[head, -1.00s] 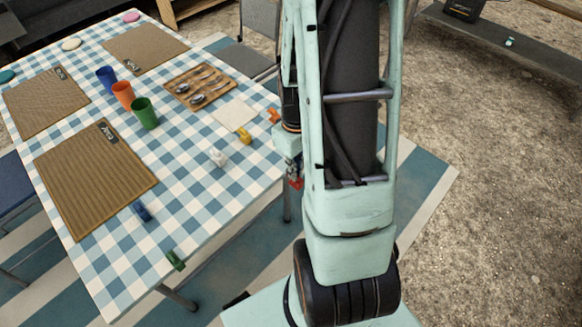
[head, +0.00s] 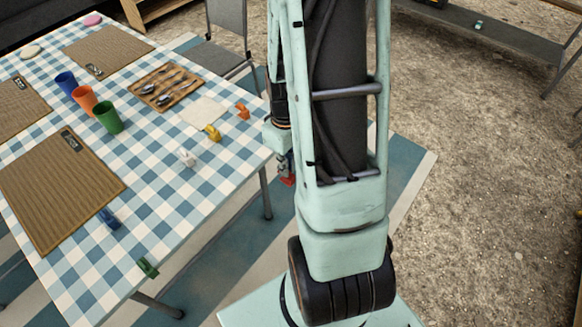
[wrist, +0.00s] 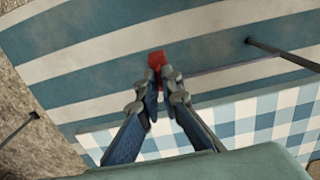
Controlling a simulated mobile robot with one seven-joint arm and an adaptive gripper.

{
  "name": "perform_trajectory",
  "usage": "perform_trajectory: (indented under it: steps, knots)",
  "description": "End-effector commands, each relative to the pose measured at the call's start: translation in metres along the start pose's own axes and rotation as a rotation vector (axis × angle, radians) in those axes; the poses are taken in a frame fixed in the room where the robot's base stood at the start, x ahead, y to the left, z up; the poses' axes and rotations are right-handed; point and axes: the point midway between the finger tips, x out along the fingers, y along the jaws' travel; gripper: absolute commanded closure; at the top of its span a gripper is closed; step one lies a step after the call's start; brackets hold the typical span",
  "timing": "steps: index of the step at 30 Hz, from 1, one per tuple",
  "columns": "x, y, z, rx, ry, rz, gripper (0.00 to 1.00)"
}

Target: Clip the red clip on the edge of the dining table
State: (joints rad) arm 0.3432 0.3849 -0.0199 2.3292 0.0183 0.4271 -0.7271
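The red clip (wrist: 156,60) is at the tips of my gripper (wrist: 160,82), whose fingers are closed around it. In the head view the red clip (head: 288,181) shows small and partly hidden behind my arm, with my gripper (head: 286,168) just above it. The dining table (head: 165,228) has a blue-and-white checked top. My gripper is just off its right side in the head view, and the clip appears apart from the edge. In the wrist view the table (wrist: 262,122) lies below and right of the clip, partly hidden by my fingers.
Green (head: 147,267), blue (head: 109,218), white (head: 187,157), yellow (head: 211,132) and orange (head: 242,111) clips are along the table's near side. Cups (head: 86,99), placemats (head: 60,185) and a cutlery board (head: 163,87) stand farther in. A chair (head: 228,45) is behind.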

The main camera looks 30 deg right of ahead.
Motion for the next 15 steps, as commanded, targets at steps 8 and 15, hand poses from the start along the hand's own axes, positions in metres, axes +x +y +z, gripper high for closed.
perform_trajectory:
  steps: [8, 15]
  knots:
    - [0.010, 0.000, -0.018, -0.001, 0.000, 0.000, 1.00]
    - [0.018, -0.001, -0.032, -0.001, -0.001, -0.001, 1.00]
